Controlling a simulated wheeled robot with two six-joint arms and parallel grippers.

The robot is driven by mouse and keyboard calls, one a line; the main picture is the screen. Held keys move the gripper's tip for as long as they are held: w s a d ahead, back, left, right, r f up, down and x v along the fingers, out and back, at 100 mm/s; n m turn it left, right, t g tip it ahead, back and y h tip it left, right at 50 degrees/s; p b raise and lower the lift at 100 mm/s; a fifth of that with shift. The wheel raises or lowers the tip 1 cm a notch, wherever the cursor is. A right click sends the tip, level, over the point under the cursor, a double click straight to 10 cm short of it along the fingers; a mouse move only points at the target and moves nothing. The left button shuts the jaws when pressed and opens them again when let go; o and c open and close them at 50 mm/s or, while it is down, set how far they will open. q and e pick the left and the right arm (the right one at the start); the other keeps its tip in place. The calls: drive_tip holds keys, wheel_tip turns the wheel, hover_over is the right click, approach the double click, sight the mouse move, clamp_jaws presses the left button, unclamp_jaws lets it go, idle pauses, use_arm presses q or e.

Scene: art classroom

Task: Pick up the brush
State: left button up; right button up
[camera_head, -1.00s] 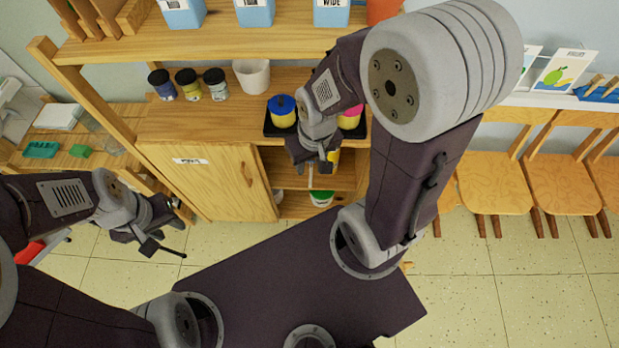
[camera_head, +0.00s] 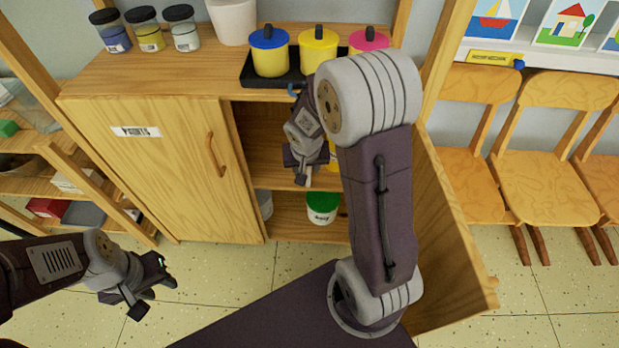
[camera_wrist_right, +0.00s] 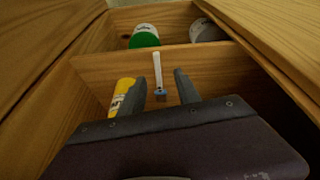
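The brush (camera_wrist_right: 158,72), with a pale handle and a blue head, lies on the cabinet's middle shelf in the right wrist view. My right gripper (camera_wrist_right: 160,84) is open, with one finger on each side of the brush's blue head. I cannot tell whether either finger touches it. In the head view my right gripper (camera_head: 304,168) reaches into the open cabinet compartment, and I cannot make out the brush there. My left gripper (camera_head: 158,284) is open and empty over the floor in front of the cabinet.
A yellow container (camera_wrist_right: 121,92) stands close beside the left finger in the wrist view. A green-lidded pot (camera_head: 321,207) stands on the lower shelf. The closed left door (camera_head: 165,180) and open right door (camera_head: 450,240) flank the opening. Lidded pots fill a black tray (camera_head: 262,82) above.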

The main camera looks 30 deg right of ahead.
sight(309, 169)
drive_tip(key=shift+m+h, duration=0.3)
drive_tip(key=shift+m, duration=0.6)
drive_tip(key=w+d+f+b, duration=0.1)
drive_tip(key=w+f, duration=0.1)
drive_tip(key=w+d+f, duration=0.2)
drive_tip(key=shift+w+f+b, duration=0.2)
drive_tip(key=shift+b, duration=0.2)
drive_tip(key=shift+w+d+f, duration=0.1)
drive_tip(key=shift+w+d, duration=0.05)
drive_tip(key=b+x, duration=0.2)
drive_tip(key=x, duration=0.3)
clamp_jaws()
